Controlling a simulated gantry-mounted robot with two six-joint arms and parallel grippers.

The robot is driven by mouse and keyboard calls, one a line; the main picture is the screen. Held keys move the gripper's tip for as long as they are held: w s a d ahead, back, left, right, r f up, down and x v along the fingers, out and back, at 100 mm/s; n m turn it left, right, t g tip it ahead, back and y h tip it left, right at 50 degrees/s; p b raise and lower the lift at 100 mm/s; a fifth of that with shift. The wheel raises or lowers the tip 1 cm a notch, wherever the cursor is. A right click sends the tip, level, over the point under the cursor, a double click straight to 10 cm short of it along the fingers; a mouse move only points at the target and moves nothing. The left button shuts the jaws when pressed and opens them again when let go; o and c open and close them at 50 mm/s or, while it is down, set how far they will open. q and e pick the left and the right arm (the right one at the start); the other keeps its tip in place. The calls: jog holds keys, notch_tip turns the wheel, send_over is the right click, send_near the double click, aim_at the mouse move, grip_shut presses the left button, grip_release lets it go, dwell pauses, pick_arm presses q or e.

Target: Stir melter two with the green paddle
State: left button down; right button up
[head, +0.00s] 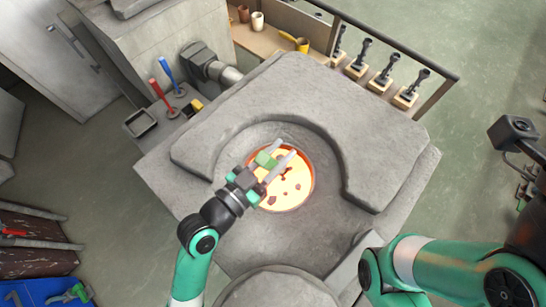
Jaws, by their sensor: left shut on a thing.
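My left gripper (284,152) is over the round melter opening, its two pale fingers pointing up and right. It is shut on the green paddle, whose green grip (265,159) shows between the fingers. The paddle's lower end is hidden, so I cannot tell whether it touches the melt. The melter pot (313,188) has an orange-red rim and holds a glowing yellow melt (290,189) with several dark brown lumps. No number shows on it. My right arm lies at the lower right; its gripper cannot be seen.
A raised grey stone collar (369,165) curves around the pot's far and right sides. A red paddle (158,91) and a blue paddle (167,72) stand upright at the left, near a dark tray (141,123). Several black-handled tools (383,75) stand along the back right rail.

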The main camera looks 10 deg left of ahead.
pick_arm(q)
jog(key=a+b, duration=0.1)
jog(key=a, duration=0.3)
jog(key=shift+a+r+b, duration=0.1)
jog(key=shift+b, duration=0.2)
jog(key=shift+s, duration=0.1)
jog(key=s, duration=0.2)
jog(key=s+a, duration=0.1)
jog(key=shift+s+a, duration=0.1)
jog(key=shift+s, duration=0.25)
